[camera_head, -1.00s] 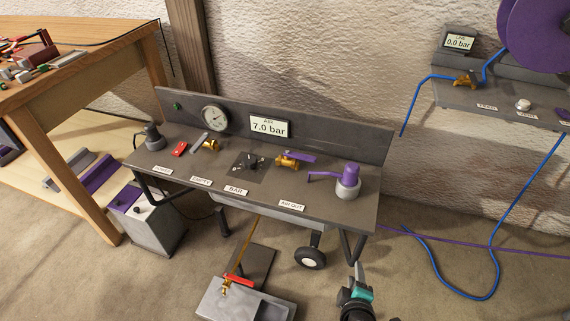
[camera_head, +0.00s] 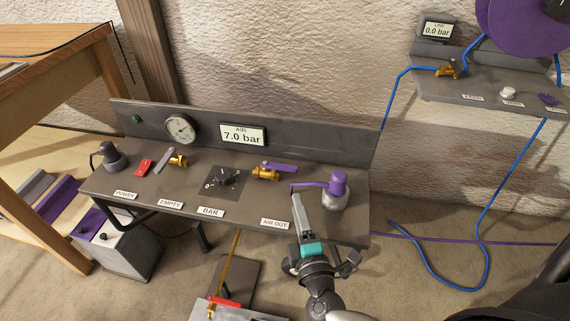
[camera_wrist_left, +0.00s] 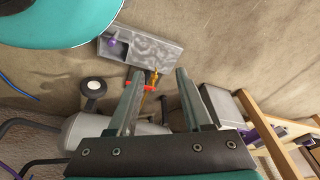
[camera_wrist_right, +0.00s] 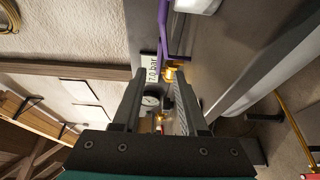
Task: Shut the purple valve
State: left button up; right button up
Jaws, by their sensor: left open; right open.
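The purple valve (camera_head: 266,173) is a brass body on the grey bench, with a purple lever (camera_head: 281,167) reaching to the right, roughly along the back panel. My right gripper (camera_head: 297,203) is open and empty at the bench's front edge, in front of and right of the valve, apart from it. In the right wrist view the brass valve (camera_wrist_right: 172,70) shows just beyond the fingertips (camera_wrist_right: 160,74). My left gripper (camera_wrist_left: 160,72) is open and empty in its wrist view, away from the bench top; the head view does not show it.
A purple-capped fitting (camera_head: 336,190) with a side arm stands close right of my right gripper. Left along the bench are a black knob (camera_head: 223,177), another brass valve (camera_head: 177,159) and a red switch (camera_head: 143,167). The display (camera_head: 242,135) reads 7.0 bar.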

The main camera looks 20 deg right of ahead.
aim_at(286, 166)
jog(key=b+x, duration=0.1)
jog(key=x, duration=1.1)
pick_arm(q)
jog(key=shift+w+d+r+t, duration=0.1)
jog(key=shift+w+r, duration=0.15)
jog(key=shift+r, duration=0.25)
jog(key=shift+w+r+t, duration=0.1)
jog(key=shift+w+r, duration=0.2)
jog(key=shift+r, duration=0.2)
jog(key=shift+w+d+r+t, duration=0.1)
jog(key=shift+w+r, duration=0.15)
jog(key=shift+r, duration=0.25)
pick_arm(e)
jog(key=shift+w+d, duration=0.2)
jog(key=shift+w, duration=0.5)
pick_arm(q)
jog(key=shift+a+f, duration=0.1)
jog(key=shift+a, duration=0.05)
pick_arm(e)
grip_shut()
pick_arm(q)
jog(key=shift+s, duration=0.1)
